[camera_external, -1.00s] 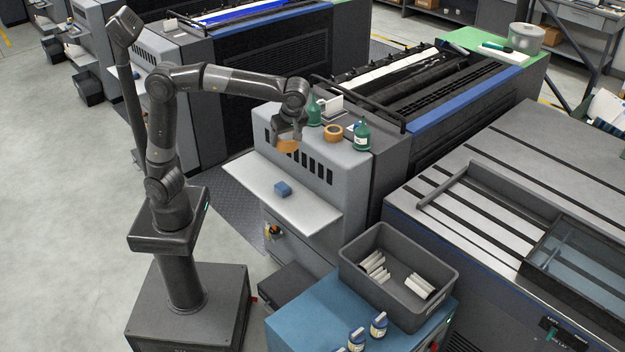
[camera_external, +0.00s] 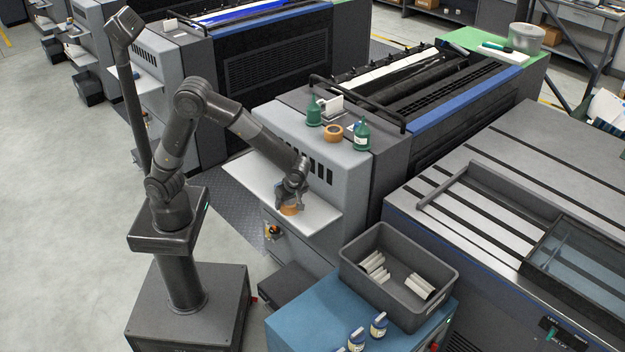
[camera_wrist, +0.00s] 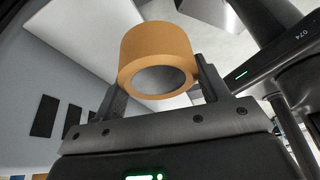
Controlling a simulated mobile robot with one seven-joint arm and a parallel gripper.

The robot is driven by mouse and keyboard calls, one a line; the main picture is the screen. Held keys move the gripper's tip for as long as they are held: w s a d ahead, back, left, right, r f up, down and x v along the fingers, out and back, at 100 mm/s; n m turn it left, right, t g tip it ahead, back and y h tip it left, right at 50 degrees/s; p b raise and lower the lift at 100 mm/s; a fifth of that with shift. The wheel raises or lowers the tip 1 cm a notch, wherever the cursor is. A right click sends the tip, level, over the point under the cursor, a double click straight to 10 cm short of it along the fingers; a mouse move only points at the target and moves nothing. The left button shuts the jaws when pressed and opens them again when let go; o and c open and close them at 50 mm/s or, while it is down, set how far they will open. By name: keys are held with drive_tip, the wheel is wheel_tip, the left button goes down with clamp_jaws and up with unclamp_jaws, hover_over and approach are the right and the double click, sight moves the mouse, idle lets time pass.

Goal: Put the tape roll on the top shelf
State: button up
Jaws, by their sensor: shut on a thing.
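My gripper (camera_external: 291,201) is shut on an orange-brown tape roll (camera_external: 289,210), low over the front part of a white shelf (camera_external: 318,218) on the grey ink unit. In the wrist view the tape roll (camera_wrist: 158,45) sits between the two fingers, its hole facing the camera. I cannot tell whether the roll touches the white shelf. A second tape roll (camera_external: 333,133) lies on the unit's higher grey top (camera_external: 290,128), between two green bottles (camera_external: 314,113) (camera_external: 362,137). The blue block seen on the white shelf earlier is hidden or hard to make out behind my gripper.
A grey bin (camera_external: 350,276) with white pieces stands on a blue cabinet (camera_external: 300,318), right of the white shelf. Small blue-and-white bottles (camera_external: 379,325) stand at its front. A white card (camera_external: 333,104) stands behind the green bottles. The shelf's right part looks clear.

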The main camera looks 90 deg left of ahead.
drive_tip(key=w+a+f, duration=0.1)
drive_tip(key=a+f, duration=0.1)
drive_tip(key=a, duration=0.1)
drive_tip(key=w+a+f, duration=0.1)
drive_tip(key=a+f, duration=0.1)
drive_tip(key=a, duration=0.1)
drive_tip(key=w+a+f, duration=0.1)
drive_tip(key=a+f, duration=0.1)
drive_tip(key=a, duration=0.2)
drive_tip(key=shift+w+a+f, duration=0.1)
drive_tip(key=shift+w+f, duration=0.1)
drive_tip(key=shift+f, duration=2.05)
drive_tip(key=o, duration=1)
drive_tip(key=shift+f, duration=0.1)
drive_tip(key=shift+o, duration=0.2)
